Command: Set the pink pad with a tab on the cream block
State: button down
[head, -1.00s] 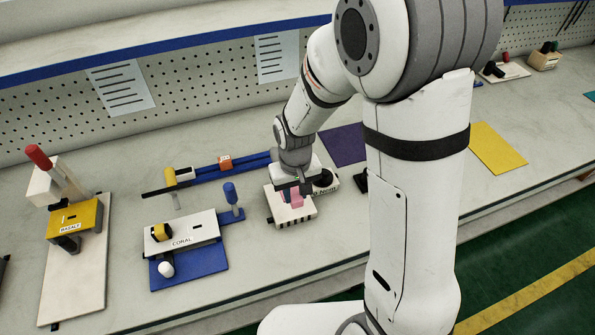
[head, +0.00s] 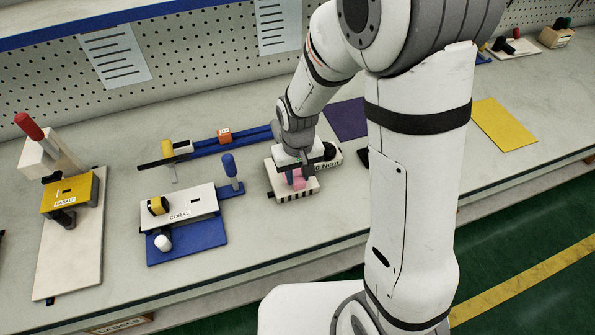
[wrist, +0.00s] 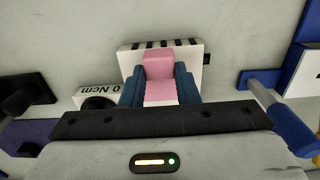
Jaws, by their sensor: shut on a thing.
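The pink pad (wrist: 159,66) is between the blue fingers of my gripper (wrist: 160,88), which is shut on it, in the wrist view. A raised pink part stands at its far side. The cream block (wrist: 129,60), with black stripes along one edge, lies directly behind and under the pad. In the head view my gripper (head: 297,174) points down over the cream block (head: 277,184), and the pink pad (head: 298,183) shows at its top face. I cannot tell whether the pad touches the block; the fingers hide part of it.
A white "0 Ncm" device with a black knob (head: 329,152) stands close behind and right of the block. The blue CORAL fixture (head: 190,243) with an upright blue handle (head: 229,166) is to the left. A blue rail (head: 245,138) lies behind. Bench in front is clear.

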aim_at(298, 177)
jog(key=shift+f+b, duration=0.4)
jog(key=shift+f, duration=0.45)
jog(key=shift+f+b, duration=0.4)
jog(key=shift+f, duration=0.1)
jog(key=c, duration=1)
grip_release()
jog(key=shift+c, duration=0.2)
jog(key=shift+r, duration=3.95)
